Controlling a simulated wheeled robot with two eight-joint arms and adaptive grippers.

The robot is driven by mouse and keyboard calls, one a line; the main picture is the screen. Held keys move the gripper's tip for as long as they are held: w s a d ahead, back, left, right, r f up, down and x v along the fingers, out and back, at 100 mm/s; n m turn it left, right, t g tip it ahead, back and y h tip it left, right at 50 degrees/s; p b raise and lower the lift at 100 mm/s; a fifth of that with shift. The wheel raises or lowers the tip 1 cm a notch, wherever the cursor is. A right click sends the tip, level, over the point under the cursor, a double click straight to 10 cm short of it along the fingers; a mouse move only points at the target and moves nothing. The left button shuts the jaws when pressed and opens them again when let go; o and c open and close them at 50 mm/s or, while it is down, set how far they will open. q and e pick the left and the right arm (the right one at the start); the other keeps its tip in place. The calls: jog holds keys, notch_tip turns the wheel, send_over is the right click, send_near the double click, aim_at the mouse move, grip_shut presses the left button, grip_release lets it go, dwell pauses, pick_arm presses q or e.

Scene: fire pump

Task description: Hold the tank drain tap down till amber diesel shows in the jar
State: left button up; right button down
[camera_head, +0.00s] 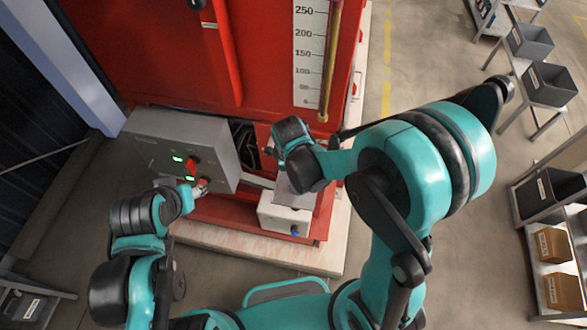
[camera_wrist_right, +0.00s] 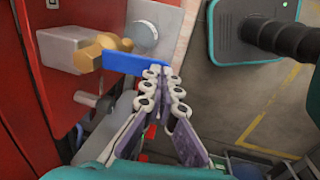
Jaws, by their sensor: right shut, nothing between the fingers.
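The tap is in the right wrist view: a brass body (camera_wrist_right: 90,55) with a blue lever (camera_wrist_right: 124,64), beside a grey block on the red tank (camera_head: 160,45). My right gripper (camera_wrist_right: 160,71) is shut and empty. Its fingertips overlap the lever's free end; I cannot tell if they press on it. A pale grey round thing (camera_wrist_right: 147,34) behind the lever may be the jar; no amber shows in it. In the head view my right gripper (camera_head: 269,152) is beside the tank, and the tap cannot be made out. My left gripper (camera_head: 202,187) is at the grey control box (camera_head: 165,143), its fingers too small to read.
The control box has green lights and a red switch (camera_head: 192,166). A level gauge (camera_head: 308,60) is on the tank front. A pale box (camera_head: 284,214) sits low on the red frame. Shelves with bins (camera_head: 548,84) stand at the right, with clear floor between.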

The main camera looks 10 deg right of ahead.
jog(key=f+t+b, duration=0.1)
jog(key=f+t+h+b, duration=0.1)
jog(key=b, duration=0.1)
jog(key=shift+s+a, duration=0.1)
jog(key=shift+s, duration=0.15)
jog(key=shift+f+b, duration=0.15)
jog(key=shift+b, duration=0.3)
jog(key=shift+r, duration=0.25)
jog(key=shift+r+p, duration=0.7)
jog(key=shift+p, duration=0.05)
